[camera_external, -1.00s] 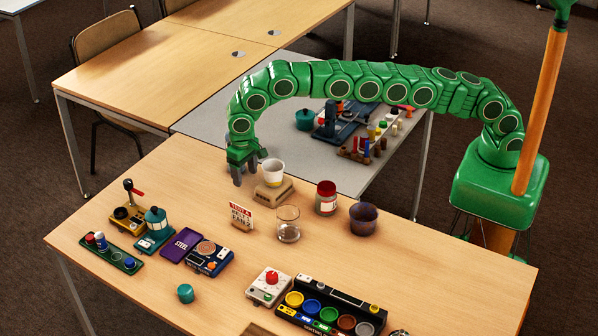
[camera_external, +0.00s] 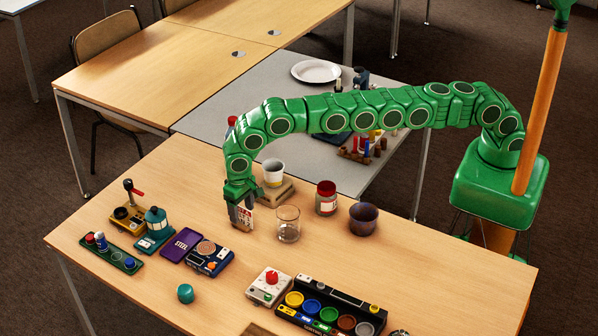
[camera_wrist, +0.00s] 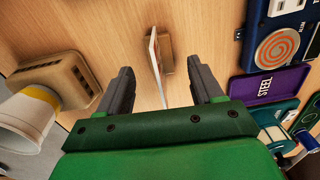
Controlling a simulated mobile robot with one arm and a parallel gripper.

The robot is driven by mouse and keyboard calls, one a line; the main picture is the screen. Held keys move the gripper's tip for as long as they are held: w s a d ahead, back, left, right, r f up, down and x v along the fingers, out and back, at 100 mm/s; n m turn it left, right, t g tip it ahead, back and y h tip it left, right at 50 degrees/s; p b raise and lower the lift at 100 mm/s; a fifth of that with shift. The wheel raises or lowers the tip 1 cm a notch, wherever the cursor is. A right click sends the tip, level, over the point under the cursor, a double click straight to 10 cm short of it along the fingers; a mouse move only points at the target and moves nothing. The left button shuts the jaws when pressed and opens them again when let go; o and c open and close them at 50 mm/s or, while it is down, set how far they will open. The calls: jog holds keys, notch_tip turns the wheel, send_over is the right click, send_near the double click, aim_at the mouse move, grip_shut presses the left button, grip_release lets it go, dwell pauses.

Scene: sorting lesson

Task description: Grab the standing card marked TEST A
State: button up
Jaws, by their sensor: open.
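The standing card (camera_external: 242,218) is partly hidden behind my gripper in the external view; its marking cannot be read now. In the wrist view the card (camera_wrist: 156,62) shows nearly edge-on, upright on a small wooden foot (camera_wrist: 167,52). My gripper (camera_external: 240,210) is over the card, pointing down. In the wrist view my gripper (camera_wrist: 160,82) is open, with one grey finger on each side of the card and clear gaps between. The fingers do not touch the card there.
A white cup (camera_external: 273,172) on a wooden block (camera_external: 278,190) stands close beside my gripper. A clear glass (camera_external: 288,226), a red-lidded jar (camera_external: 326,198) and a dark cup (camera_external: 363,217) are to the right. A purple STEEL plate (camera_external: 181,245) lies left.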

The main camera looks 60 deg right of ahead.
aim_at(242, 224)
jog(key=shift+f, duration=2)
jog(key=c, duration=1.1)
jog(key=shift+r, duration=0.1)
